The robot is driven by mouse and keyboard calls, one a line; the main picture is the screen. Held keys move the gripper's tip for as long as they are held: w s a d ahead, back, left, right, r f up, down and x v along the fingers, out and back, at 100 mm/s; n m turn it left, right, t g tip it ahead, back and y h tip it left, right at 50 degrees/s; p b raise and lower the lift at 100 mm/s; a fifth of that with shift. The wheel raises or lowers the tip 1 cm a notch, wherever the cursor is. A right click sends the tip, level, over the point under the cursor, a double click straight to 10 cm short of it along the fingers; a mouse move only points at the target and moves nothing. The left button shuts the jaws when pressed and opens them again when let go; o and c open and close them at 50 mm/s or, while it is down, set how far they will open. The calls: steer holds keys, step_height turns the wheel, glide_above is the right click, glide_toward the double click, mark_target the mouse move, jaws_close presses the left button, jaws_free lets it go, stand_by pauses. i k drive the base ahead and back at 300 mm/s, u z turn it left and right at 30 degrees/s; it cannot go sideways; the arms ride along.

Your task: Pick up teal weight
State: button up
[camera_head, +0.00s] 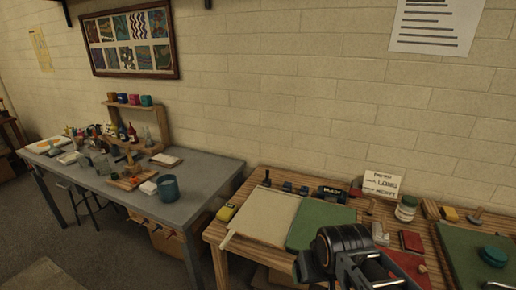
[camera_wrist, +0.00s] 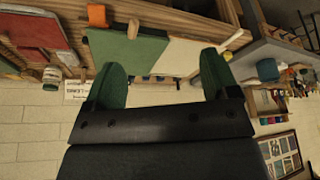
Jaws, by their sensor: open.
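The teal weight (camera_head: 494,256) is a small round teal piece on the green mat (camera_head: 462,243) at the far right of the wooden table in the head view. I cannot make it out in the wrist view. My gripper (camera_wrist: 166,76) shows in the wrist view with its two green-padded fingers spread wide and nothing between them. In the head view my black arm is at the lower centre, left of the teal weight and well apart from it. The fingertips are not clear there.
The wooden table also holds a cream board (camera_head: 265,217), another green mat (camera_head: 318,224), a jar (camera_head: 406,208), a red block (camera_head: 411,241) and a lettered card (camera_head: 381,184). A grey table (camera_head: 205,165) with a teal cup (camera_head: 168,187) stands at left. A brick wall is behind.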

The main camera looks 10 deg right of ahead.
mark_target(492, 256)
steer(key=z, duration=3.7)
steer(key=i, duration=1.2)
steer(key=u, duration=3.9)
